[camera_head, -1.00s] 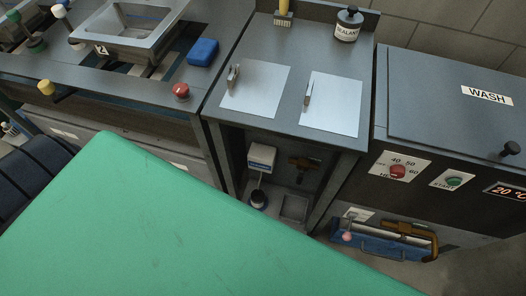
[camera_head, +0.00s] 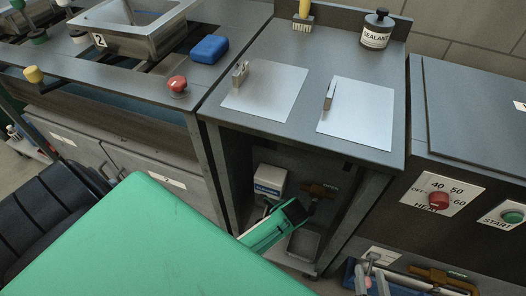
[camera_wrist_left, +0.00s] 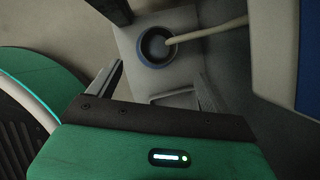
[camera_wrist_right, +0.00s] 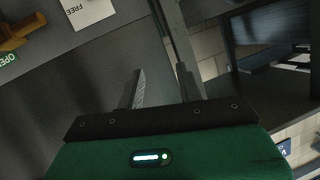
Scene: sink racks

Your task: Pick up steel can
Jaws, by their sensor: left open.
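The steel can (camera_wrist_left: 157,46), a small round can with a blue-grey rim, shows from above in the left wrist view, with a pale tube or stick reaching into it from the right. In the head view it is hidden behind green parts. My left gripper (camera_wrist_left: 160,82) is open and empty, its fingers apart and short of the can.
A grey tray (camera_head: 303,243) lies low there. The cabinet's side posts bound the opening. A blue toolbox (camera_head: 349,272) is at lower right.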

